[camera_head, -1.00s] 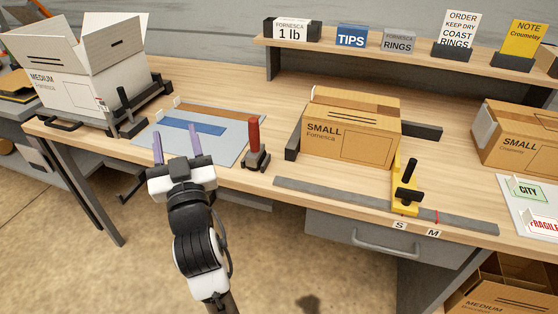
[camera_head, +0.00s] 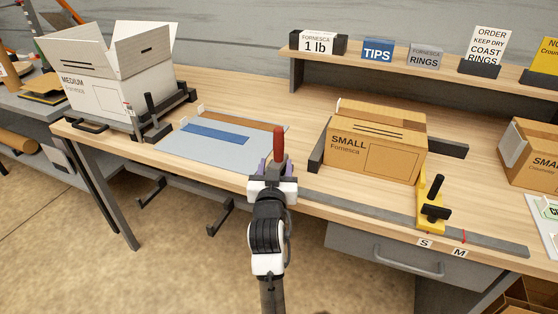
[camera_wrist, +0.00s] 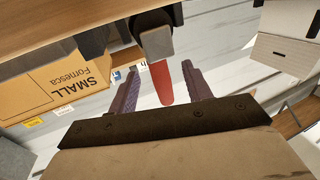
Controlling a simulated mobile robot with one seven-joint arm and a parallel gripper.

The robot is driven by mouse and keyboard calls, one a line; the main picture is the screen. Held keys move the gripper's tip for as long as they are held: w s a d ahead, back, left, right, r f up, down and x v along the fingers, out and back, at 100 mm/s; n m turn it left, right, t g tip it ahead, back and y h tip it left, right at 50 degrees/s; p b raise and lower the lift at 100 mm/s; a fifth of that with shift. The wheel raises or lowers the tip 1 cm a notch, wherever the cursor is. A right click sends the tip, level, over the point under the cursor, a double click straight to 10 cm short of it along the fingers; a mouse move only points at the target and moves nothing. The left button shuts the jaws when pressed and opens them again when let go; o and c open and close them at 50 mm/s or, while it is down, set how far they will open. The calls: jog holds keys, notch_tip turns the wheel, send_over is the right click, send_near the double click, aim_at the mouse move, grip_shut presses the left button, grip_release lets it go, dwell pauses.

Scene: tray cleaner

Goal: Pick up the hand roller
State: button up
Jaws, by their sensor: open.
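The hand roller (camera_head: 278,143) has a red handle standing upright on the tabletop near its front edge, with a dark base. In the wrist view the picture is turned over, and the red handle (camera_wrist: 161,80) hangs below a grey block between my two purple fingers. My gripper (camera_head: 275,168) is at the table's front edge, right in front of the roller, and hides most of its base. In the wrist view my gripper (camera_wrist: 160,68) is open, with gaps on both sides of the handle.
A blue-grey mat (camera_head: 215,146) lies left of the roller. A SMALL carton (camera_head: 375,148) stands to the right, behind a grey rail (camera_head: 385,213) with a yellow stop (camera_head: 430,203). An open MEDIUM box (camera_head: 118,88) stands at the left. A shelf (camera_head: 400,60) runs along the back.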

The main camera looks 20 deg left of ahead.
aim_at(278, 157)
jog(key=p+x, duration=0.1)
jog(key=x, duration=0.1)
jog(key=p+x, duration=0.1)
jog(key=x, duration=0.2)
jog(key=shift+d+r, duration=0.2)
jog(key=shift+d, duration=0.05)
jog(key=shift+w+a+f, duration=0.1)
jog(key=shift+w, duration=0.15)
jog(key=shift+c, duration=0.2)
jog(key=c, duration=1)
